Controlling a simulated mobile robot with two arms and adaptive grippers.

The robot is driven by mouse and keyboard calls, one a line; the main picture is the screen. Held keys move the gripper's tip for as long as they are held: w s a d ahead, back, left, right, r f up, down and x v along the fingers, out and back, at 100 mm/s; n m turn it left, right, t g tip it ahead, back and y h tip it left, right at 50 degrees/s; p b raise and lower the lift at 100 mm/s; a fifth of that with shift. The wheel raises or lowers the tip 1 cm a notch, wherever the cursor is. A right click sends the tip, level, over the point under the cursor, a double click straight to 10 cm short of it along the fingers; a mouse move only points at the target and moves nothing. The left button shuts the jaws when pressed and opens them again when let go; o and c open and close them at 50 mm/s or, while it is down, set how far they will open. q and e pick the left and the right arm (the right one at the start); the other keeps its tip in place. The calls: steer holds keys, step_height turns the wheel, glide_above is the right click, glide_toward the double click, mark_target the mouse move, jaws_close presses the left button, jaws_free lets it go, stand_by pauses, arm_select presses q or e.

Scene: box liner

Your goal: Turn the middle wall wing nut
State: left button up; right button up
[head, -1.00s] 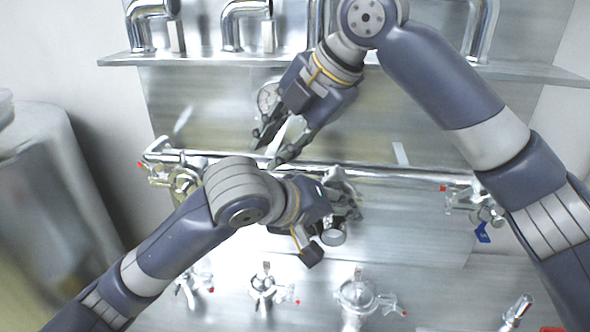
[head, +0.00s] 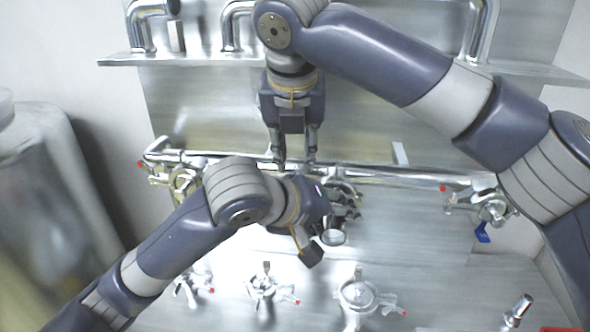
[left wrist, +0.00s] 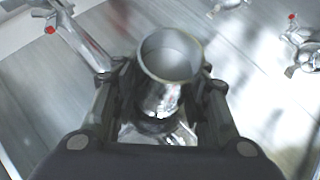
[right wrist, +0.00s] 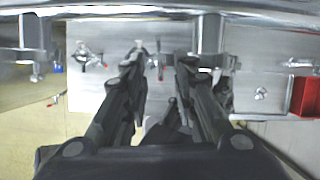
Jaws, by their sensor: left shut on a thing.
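The middle wall fitting (head: 343,188) is a shiny metal clamp or valve on the horizontal wall pipe, partly hidden by my left gripper. I cannot make out its wing nut. My left gripper (head: 348,208) is shut around a short open-ended metal tube (head: 333,237) at this fitting. In the left wrist view the round tube mouth (left wrist: 170,55) sits between the two fingers (left wrist: 160,100). My right gripper (head: 296,166) is open and empty, pointing down in front of the wall pipe, up and left of the fitting. Its spread fingers (right wrist: 160,68) also show in the right wrist view.
The wall pipe (head: 400,173) carries side valves with red tips, left (head: 178,178) and right (head: 485,205). Several valves stand below, including one (head: 357,295) under the fitting. A metal shelf (head: 540,72) crosses above. A large cylinder (head: 45,190) stands left.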

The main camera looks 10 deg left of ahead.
mark_target(295, 170)
steer(key=shift+x, duration=2.8)
jaws_close()
